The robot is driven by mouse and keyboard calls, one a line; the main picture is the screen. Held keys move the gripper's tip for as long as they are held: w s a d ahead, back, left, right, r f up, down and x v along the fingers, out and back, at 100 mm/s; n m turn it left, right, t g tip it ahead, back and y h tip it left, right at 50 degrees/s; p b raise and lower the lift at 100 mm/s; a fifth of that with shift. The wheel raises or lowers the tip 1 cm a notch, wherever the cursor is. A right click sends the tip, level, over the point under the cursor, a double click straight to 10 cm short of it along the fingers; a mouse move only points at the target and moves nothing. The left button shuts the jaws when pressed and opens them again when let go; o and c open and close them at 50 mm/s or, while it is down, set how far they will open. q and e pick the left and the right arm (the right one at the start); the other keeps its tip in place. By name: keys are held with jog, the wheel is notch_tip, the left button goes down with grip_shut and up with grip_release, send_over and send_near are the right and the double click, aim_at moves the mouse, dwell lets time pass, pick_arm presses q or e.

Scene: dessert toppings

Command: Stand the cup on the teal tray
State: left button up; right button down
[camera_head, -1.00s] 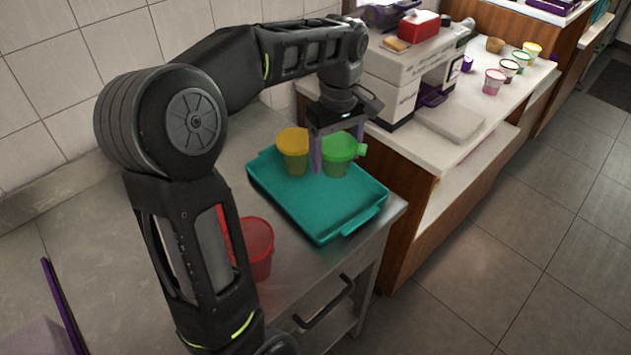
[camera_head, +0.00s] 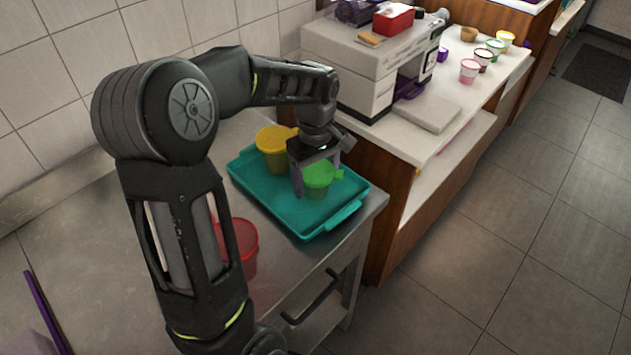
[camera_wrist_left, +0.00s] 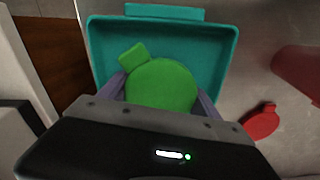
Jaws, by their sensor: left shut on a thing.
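The teal tray (camera_head: 313,219) lies on the steel table and also shows in the left wrist view (camera_wrist_left: 218,60). A green cup (camera_head: 318,180) with a lid and a side tab is over the tray's right part. It looks upright; whether its base touches the tray I cannot tell. My left gripper (camera_head: 316,179) comes from above with its fingers on either side of the green cup, shut on it. In the left wrist view the green lid (camera_wrist_left: 162,85) fills the space between the fingers. A yellow cup (camera_head: 276,150) stands on the tray, left of the green cup. My right gripper is not seen.
A red cup (camera_head: 243,244) stands on the steel table (camera_head: 100,245), partly behind my left arm. A white machine (camera_head: 350,65) stands on the counter beyond, with several small cups (camera_head: 470,70) further right.

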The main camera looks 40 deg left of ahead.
pick_arm(q)
jog(key=shift+f, duration=0.75)
jog(key=shift+f, duration=0.2)
jog(key=o, duration=1.3)
jog(key=shift+r, duration=0.2)
notch_tip(320, 180, up, 12)
jog(key=shift+r+b, duration=0.1)
jog(key=shift+b, duration=0.25)
